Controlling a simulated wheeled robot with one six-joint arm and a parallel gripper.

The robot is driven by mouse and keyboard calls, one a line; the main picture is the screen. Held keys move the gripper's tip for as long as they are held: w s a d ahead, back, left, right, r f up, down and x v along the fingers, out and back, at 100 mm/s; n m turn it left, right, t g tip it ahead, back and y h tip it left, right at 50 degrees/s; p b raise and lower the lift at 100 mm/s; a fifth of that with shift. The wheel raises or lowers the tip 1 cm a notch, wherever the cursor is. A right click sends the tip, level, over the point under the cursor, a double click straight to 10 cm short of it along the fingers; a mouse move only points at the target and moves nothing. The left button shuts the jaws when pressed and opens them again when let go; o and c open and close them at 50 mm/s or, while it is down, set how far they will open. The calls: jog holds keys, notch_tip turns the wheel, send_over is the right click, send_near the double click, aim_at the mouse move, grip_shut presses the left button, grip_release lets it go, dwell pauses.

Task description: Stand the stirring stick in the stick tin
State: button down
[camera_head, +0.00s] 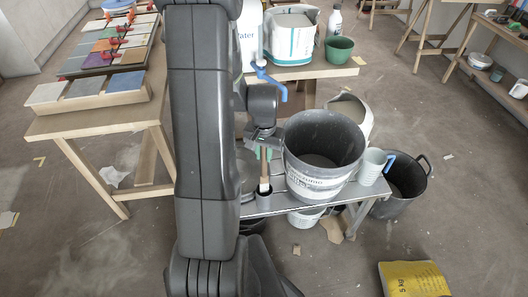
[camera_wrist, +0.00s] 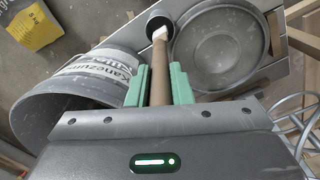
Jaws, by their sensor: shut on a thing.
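The stirring stick (camera_head: 264,167) is a brown wooden rod with a white lower end. My gripper (camera_head: 264,152) is shut on it with its green fingers, and the stick points down. The stick tin (camera_head: 258,192) is a small dark cylinder on the grey bench, right below the stick. In the wrist view, the stick (camera_wrist: 159,78) runs between my fingers (camera_wrist: 160,84) and its white end overlaps the mouth of the tin (camera_wrist: 158,17). I cannot tell how far the tip is inside the tin. My arm covers part of the head view.
A large grey bucket (camera_head: 322,175) stands close to the right of the stick. A light jug (camera_head: 371,167) stands right of the bucket on the bench (camera_head: 285,206). A wooden table (camera_head: 105,122) with tiles is at left.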

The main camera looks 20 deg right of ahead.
jog(key=shift+f+b, duration=1.6)
jog(key=shift+f, duration=0.65)
jog(key=c, duration=1.2)
grip_release()
jog(key=shift+r, duration=0.1)
notch_tip(320, 180, up, 14)
jog(key=shift+f+p, duration=0.1)
jog(key=shift+p, duration=0.55)
jog(key=shift+f, duration=0.1)
notch_tip(320, 180, down, 13)
jog(key=shift+f+b, duration=0.2)
jog(key=shift+b, duration=0.45)
jog(key=shift+r+p, duration=0.9)
